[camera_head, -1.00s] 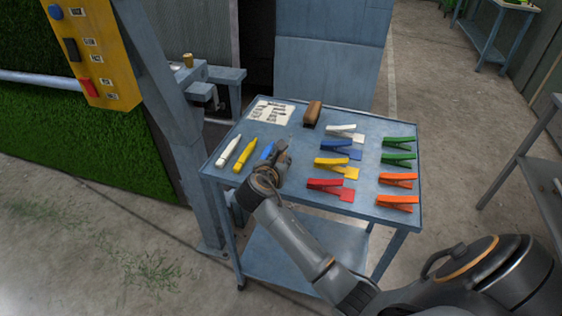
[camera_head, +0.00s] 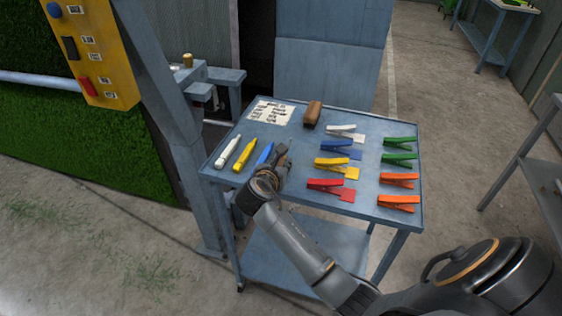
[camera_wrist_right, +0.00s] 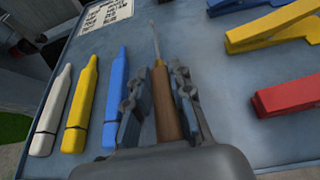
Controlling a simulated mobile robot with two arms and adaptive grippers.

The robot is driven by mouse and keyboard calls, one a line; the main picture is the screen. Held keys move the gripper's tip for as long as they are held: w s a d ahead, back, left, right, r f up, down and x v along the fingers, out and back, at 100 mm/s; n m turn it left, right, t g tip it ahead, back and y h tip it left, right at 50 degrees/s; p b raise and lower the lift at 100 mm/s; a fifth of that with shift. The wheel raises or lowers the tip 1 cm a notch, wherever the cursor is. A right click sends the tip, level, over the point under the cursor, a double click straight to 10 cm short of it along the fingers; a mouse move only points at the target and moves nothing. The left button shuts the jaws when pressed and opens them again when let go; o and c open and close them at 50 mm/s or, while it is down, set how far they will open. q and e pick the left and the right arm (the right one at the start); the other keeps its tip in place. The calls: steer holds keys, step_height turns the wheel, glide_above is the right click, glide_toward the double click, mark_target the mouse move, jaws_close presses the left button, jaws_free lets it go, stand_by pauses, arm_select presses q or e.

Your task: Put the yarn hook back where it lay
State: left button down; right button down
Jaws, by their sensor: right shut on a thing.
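The yarn hook (camera_wrist_right: 164,98) has a brown wooden handle and a thin metal shaft. In the right wrist view it points up the picture, over the blue-grey cart top. My right gripper (camera_wrist_right: 158,92) is shut on its handle, one finger on each side; it also shows in the camera_head view (camera_head: 280,156), low over the front left part of the cart (camera_head: 285,187). Whether the hook touches the cart top is not clear. In the camera_head view my gripper hides most of it. My left gripper is not in view.
Left of the hook lie a blue marker (camera_wrist_right: 117,92), a yellow marker (camera_wrist_right: 81,105) and a white marker (camera_wrist_right: 51,112). A printed sheet (camera_head: 271,112) and a brown block (camera_head: 312,114) lie at the back. Several coloured clamps (camera_head: 338,166) fill the right side.

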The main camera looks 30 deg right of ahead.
steer(key=shift+f, duration=0.2)
steer(key=c, duration=1.1)
jaws_free()
steer(key=v, duration=1.2)
